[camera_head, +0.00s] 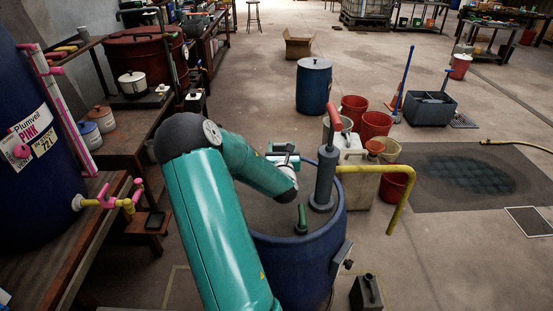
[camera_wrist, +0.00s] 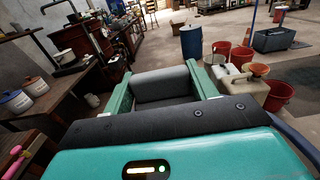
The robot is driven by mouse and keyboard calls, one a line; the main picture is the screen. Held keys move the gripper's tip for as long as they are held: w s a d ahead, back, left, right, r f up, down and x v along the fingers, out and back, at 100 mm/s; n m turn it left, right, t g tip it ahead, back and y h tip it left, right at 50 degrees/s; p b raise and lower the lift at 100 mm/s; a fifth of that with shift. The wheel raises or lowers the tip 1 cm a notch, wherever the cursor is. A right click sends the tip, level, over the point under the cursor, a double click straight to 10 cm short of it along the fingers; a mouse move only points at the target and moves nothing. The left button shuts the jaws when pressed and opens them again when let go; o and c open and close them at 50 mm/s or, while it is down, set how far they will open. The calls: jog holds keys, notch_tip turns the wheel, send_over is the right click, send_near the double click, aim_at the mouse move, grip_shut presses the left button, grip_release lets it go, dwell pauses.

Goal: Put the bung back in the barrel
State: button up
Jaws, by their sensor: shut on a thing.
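The blue barrel (camera_head: 290,262) stands in front of me with a grey top. My gripper (camera_head: 284,158) is over the far part of the barrel top, left of the upright pump. In the wrist view my gripper (camera_wrist: 160,76) has its green fingers on both sides of a broad grey piece (camera_wrist: 160,84), which looks like the bung. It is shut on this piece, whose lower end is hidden. A hand pump (camera_head: 324,180) with a red handle and a yellow spout (camera_head: 398,203) rises from the barrel top. A short green upright fitting (camera_head: 301,218) stands nearer on the top. The bung hole cannot be made out.
A jerrycan (camera_head: 358,187) and red buckets (camera_head: 376,125) stand behind and right of the barrel. A second blue barrel (camera_head: 313,86) stands further back. A bench (camera_head: 95,245) with a large blue drum (camera_head: 28,150) is on the left. The floor at the right is mostly clear.

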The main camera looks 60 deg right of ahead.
aim_at(281, 145)
jog(key=d, duration=0.1)
jog(key=w+d+f, duration=0.2)
jog(key=shift+d, duration=0.25)
jog(key=w+d+f, duration=0.1)
jog(key=d+f, duration=0.1)
jog(key=f, duration=0.1)
jog(key=w+d+f, duration=0.1)
jog(key=f, duration=0.1)
jog(key=shift+w+d, duration=0.3)
jog(key=shift+w, duration=0.05)
jog(key=shift+w+d+f, duration=0.3)
jog(key=shift+f, duration=1.7)
jog(key=shift+f, duration=0.25)
jog(key=o, duration=1)
